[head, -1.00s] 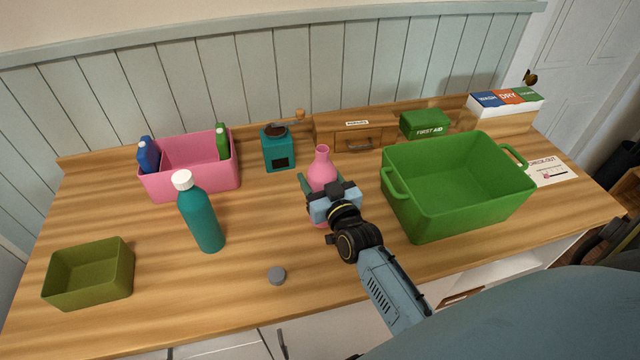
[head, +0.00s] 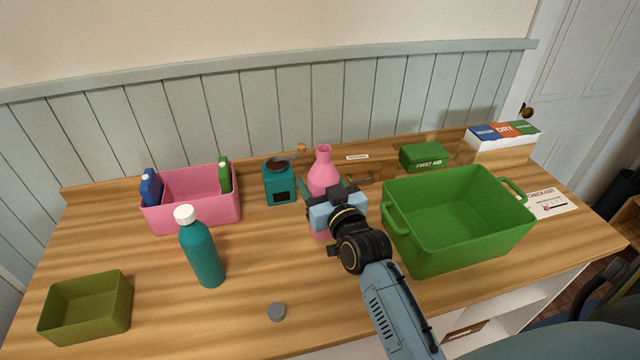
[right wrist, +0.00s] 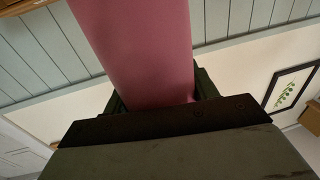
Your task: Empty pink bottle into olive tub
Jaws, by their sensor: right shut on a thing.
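The pink bottle (head: 323,172) is upright and uncapped, with a narrow neck, at the middle of the counter. My right gripper (head: 335,205) is shut around its body. In the right wrist view the bottle (right wrist: 140,50) fills the space between the fingers (right wrist: 160,92). I cannot tell for certain whether its base is clear of the counter. The olive tub (head: 86,308) is a small open rectangular box at the counter's front left, and it looks empty. My left gripper is not in view.
A teal bottle (head: 202,252) with a white cap stands between the tub and the pink bottle. A grey cap (head: 276,312) lies in front. A large green crate (head: 455,245) is at right.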

